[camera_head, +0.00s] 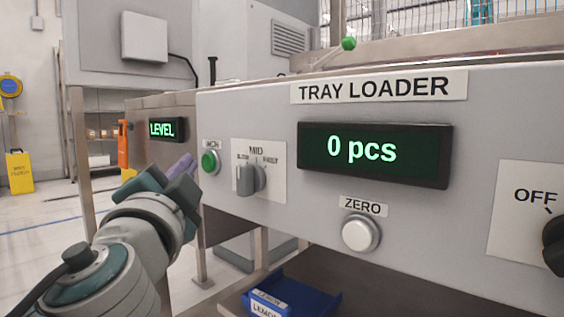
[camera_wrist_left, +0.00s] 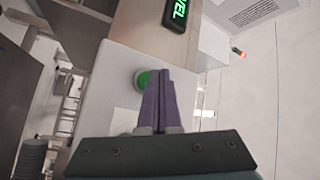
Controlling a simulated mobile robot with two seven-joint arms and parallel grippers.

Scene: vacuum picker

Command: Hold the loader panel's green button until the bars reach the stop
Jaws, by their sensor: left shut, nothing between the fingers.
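The green button (camera_head: 209,162) is a round button in a pale ring at the left end of the grey loader panel (camera_head: 240,110). My left gripper (camera_head: 187,163) is shut and empty, its purple fingers just left of the button with a small gap in the head view. In the left wrist view the green button (camera_wrist_left: 142,80) shows beside and partly behind the shut fingertips (camera_wrist_left: 158,72). A display (camera_head: 162,129) reads LEVEL in green, and no bars show on it. My right gripper is not in view.
The panel also carries a grey selector knob (camera_head: 252,179) marked MID, a "0 pcs" display (camera_head: 375,153), a white ZERO button (camera_head: 360,233) and a black knob (camera_head: 555,245) by OFF. A blue bin (camera_head: 290,297) sits below. Open floor lies at left.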

